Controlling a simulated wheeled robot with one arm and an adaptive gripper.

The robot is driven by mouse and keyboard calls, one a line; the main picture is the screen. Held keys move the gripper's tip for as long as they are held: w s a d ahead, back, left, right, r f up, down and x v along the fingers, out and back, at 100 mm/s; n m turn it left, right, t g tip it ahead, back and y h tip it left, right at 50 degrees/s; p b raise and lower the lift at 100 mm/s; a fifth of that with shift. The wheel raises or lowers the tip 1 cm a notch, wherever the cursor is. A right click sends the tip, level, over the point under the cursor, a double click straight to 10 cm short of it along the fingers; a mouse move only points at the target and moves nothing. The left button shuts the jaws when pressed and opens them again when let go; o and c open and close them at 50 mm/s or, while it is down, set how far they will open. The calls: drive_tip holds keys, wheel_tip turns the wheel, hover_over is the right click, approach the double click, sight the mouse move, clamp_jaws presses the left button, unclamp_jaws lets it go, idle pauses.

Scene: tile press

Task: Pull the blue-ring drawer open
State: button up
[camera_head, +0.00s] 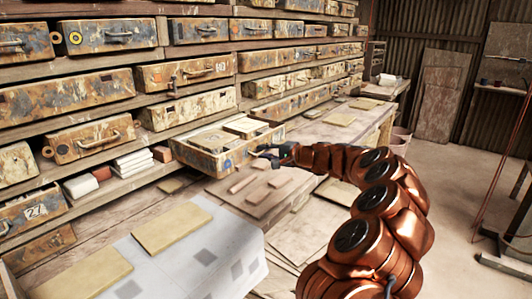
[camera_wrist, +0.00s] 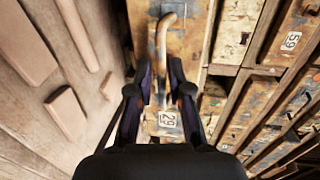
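The blue-ring drawer (camera_head: 228,163) is a worn, paint-stained box with a small blue ring on its front. In the head view it stands well out from the shelf, with its top open and flat tiles inside. My gripper (camera_head: 268,154) is at the right part of its front. In the wrist view, my gripper (camera_wrist: 161,78) has its two fingers on either side of a tan bar handle (camera_wrist: 162,42), with narrow gaps showing beside the bar. A numbered label (camera_wrist: 168,118) sits below, between the fingers. Any contact with the handle cannot be made out.
Other closed drawers fill the shelf wall, including a yellow-ring drawer (camera_head: 106,37). A wooden bench (camera_head: 330,140) with loose tiles (camera_head: 243,183) lies below and right of the open drawer. A pale sheet (camera_head: 200,250) with yellowish slabs is in front.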

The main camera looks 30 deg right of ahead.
drive_tip(key=v, duration=1.2)
idle(0.3)
drive_tip(key=a+r+n+g+y+p, duration=0.1)
drive_tip(key=a+r+n+g+y, duration=0.15)
drive_tip(key=a, duration=0.65)
drive_tip(key=a+r+n+g+y, duration=0.1)
drive_tip(key=a+n, duration=0.2)
drive_tip(key=a, duration=0.5)
drive_tip(key=s+a+f+n+g+p, duration=0.1)
drive_tip(key=s+a+n+g, duration=0.25)
drive_tip(key=a, duration=0.55)
drive_tip(key=s+a+f+n+g+p, duration=0.1)
drive_tip(key=s+a+n+g, duration=0.15)
drive_tip(key=s+a, duration=0.45)
drive_tip(key=s+a+f+g+h, duration=0.1)
drive_tip(key=s+a+f+g, duration=0.15)
drive_tip(key=s+a, duration=0.35)
drive_tip(key=s+d+f+n+g+h, duration=0.1)
drive_tip(key=s+f+h, duration=0.1)
drive_tip(key=s, duration=0.5)
drive_tip(key=s+d+f+n+g+h+p, duration=0.1)
drive_tip(key=s+d+f+g+h, duration=0.1)
drive_tip(key=s, duration=0.5)
drive_tip(key=s+d+f+n+g+h+p, duration=0.1)
drive_tip(key=s+f+h, duration=0.1)
drive_tip(key=s, duration=0.5)
drive_tip(key=shift+d+f+g+h, duration=0.2)
drive_tip(key=shift+f+g+h, duration=0.2)
drive_tip(key=shift+h, duration=0.25)
